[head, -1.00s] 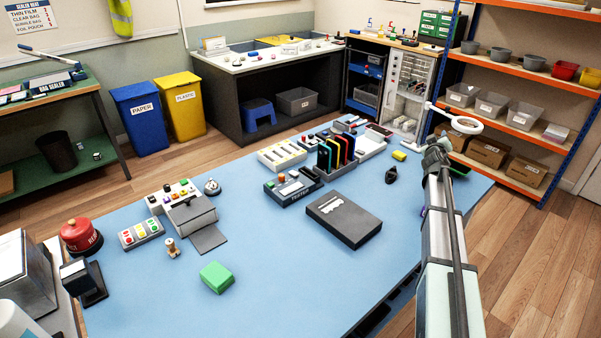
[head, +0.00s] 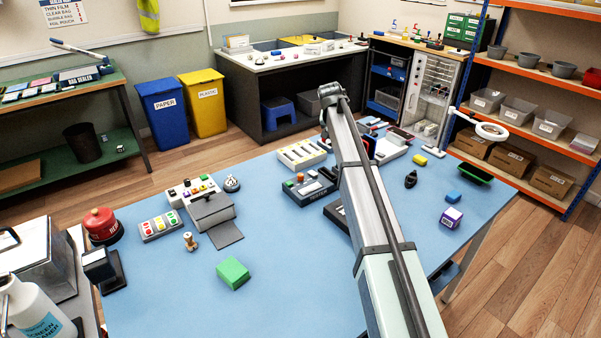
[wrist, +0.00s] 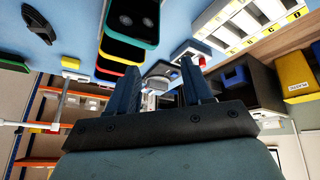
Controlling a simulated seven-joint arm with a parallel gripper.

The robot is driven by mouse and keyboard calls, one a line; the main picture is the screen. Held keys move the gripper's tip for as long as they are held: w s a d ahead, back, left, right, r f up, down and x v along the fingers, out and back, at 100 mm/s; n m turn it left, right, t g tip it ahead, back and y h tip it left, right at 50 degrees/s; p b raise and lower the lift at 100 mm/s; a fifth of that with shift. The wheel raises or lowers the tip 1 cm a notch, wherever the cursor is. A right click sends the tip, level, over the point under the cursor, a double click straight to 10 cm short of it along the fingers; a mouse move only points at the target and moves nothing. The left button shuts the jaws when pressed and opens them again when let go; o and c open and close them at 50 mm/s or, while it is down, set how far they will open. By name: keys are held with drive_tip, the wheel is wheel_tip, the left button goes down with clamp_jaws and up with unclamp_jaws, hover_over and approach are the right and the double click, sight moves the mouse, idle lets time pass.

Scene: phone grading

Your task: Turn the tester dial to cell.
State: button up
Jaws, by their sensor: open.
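The dark tester box (head: 307,188) with small coloured parts on its top sits mid-table in the head view, just left of my arm. Its dial is too small to make out, so I cannot tell where it points. In the head view my arm reaches over the table and its end is above the far side, with the fingers hidden. In the wrist view my gripper (wrist: 152,88) is open, its two dark fingers apart with nothing held between them. The tester box is not identifiable in the wrist view.
A white slotted tray (head: 301,154) lies behind the tester. My arm partly covers a dark flat box (head: 336,213). A green block (head: 233,272) lies at the front, with clear blue table around it.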

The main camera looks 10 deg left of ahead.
sight(301, 174)
drive_tip(key=s+a+r+g+y, duration=0.2)
drive_tip(key=s+a+g, duration=0.4)
drive_tip(key=s+a, duration=0.45)
drive_tip(key=shift+n, duration=0.4)
drive_tip(key=f, duration=0.4)
drive_tip(key=w+a+f, duration=0.1)
drive_tip(key=f, duration=0.9)
drive_tip(key=shift+w+a, duration=0.2)
clamp_jaws()
